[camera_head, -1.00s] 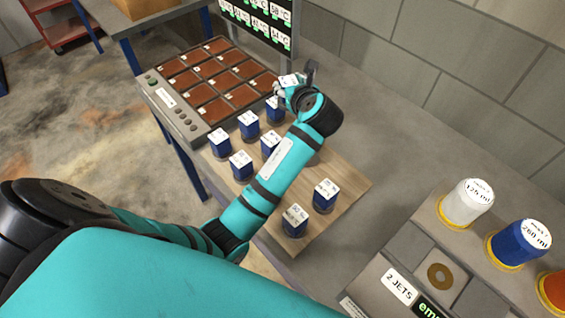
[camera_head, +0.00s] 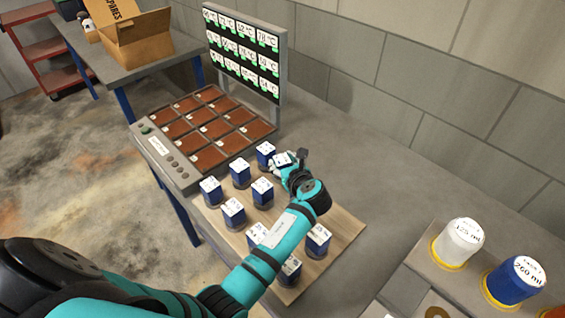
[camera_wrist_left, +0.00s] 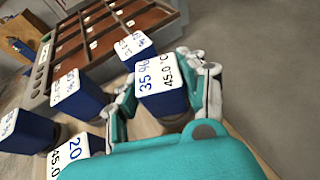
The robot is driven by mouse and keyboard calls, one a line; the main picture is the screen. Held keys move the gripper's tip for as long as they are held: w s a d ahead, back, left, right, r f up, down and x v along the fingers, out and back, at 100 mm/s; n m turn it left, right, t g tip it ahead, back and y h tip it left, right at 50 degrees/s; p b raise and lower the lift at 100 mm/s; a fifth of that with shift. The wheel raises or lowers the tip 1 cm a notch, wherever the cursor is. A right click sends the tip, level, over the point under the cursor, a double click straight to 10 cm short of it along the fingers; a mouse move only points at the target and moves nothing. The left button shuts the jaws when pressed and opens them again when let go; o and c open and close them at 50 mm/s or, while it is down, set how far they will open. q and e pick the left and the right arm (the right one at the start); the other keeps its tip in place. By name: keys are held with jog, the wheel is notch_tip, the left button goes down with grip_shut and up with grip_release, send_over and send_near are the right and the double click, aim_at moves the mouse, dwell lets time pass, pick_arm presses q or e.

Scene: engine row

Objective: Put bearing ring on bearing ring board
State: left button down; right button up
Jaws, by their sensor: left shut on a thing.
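My left gripper (camera_head: 280,168) is shut on a blue block with a white labelled top (camera_head: 284,158), at the far right part of a wooden board (camera_head: 343,238). In the left wrist view the gripper (camera_wrist_left: 160,108) has its fingers on both sides of this block (camera_wrist_left: 160,103), whose label reads 35 % and 45.0 °C. I cannot tell whether the block touches the board. A brownish ring (camera_head: 437,312) lies at the lower right, cut off by the frame edge; which board is the bearing ring board is not clear. My right gripper is not in view.
Several similar blue blocks (camera_head: 233,212) stand on the wooden board close to my arm. A panel of brown compartments (camera_head: 210,130) and a display (camera_head: 243,55) stand behind. White (camera_head: 458,243) and blue (camera_head: 513,281) jars are at right. The grey bench between is clear.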

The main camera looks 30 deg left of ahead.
pick_arm(q)
jog(key=c, duration=0.7)
grip_release()
jog(key=shift+f, duration=0.1)
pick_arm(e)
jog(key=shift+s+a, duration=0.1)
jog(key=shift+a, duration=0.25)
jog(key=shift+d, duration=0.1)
pick_arm(q)
jog(key=shift+s+d+r, duration=0.1)
jog(key=shift+r, duration=0.2)
jog(key=p+v, duration=0.9)
jog(key=v, duration=0.2)
jog(key=shift+d+p, duration=0.1)
jog(key=shift+p, duration=0.25)
jog(key=shift+s+d, duration=0.25)
jog(key=shift+s, duration=0.05)
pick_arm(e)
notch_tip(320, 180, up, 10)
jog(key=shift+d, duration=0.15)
